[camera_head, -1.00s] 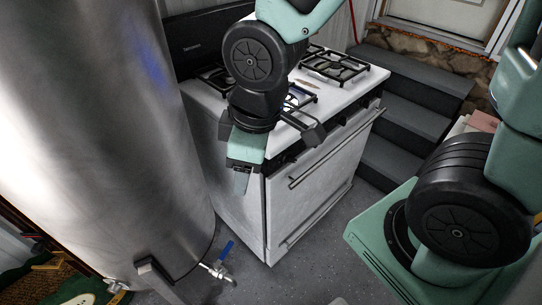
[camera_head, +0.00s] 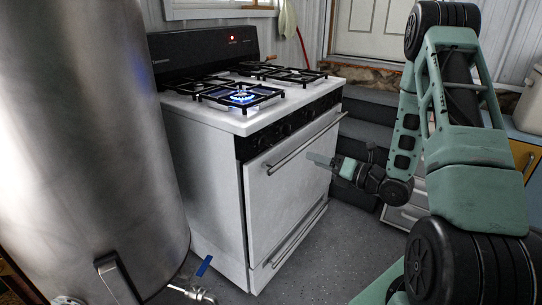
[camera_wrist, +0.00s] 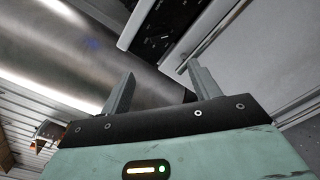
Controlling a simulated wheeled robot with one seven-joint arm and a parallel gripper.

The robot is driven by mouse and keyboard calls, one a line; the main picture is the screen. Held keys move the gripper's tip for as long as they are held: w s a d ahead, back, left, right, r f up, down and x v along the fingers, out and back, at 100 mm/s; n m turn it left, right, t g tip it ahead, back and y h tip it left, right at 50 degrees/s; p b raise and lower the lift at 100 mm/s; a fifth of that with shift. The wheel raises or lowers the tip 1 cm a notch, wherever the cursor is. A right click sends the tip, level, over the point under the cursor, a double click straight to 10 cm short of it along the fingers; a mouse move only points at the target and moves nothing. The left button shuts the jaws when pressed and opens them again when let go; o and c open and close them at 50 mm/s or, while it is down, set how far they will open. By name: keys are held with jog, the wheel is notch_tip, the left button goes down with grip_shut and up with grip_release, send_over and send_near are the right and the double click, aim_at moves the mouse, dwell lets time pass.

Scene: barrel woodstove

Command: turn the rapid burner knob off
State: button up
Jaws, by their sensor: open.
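The white stove (camera_head: 200,150) stands beside the big metal barrel. A blue flame burns at its front burner (camera_head: 242,96). Dark knobs (camera_head: 264,142) sit in a row on the black front panel (camera_head: 300,120); which one is the rapid burner's I cannot tell, and their turn is too small to read. My gripper (camera_head: 318,158) is in front of the oven door at the right, below the knob panel and apart from it. In the wrist view my gripper (camera_wrist: 158,78) is open and empty, with the black panel (camera_wrist: 155,35) and oven door beyond the fingers.
The large metal barrel (camera_head: 90,150) stands close on the left, with a blue-handled tap (camera_head: 203,266) low down. The oven door handle (camera_head: 300,145) juts out below the knobs. Dark steps (camera_head: 365,120) are behind the stove's right side. The grey floor (camera_head: 310,270) in front is clear.

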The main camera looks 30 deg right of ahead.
aim_at(270, 143)
jog(key=p+x, duration=0.2)
jog(key=x, duration=1.5)
jog(key=shift+w+r, duration=0.1)
jog(key=c, duration=1)
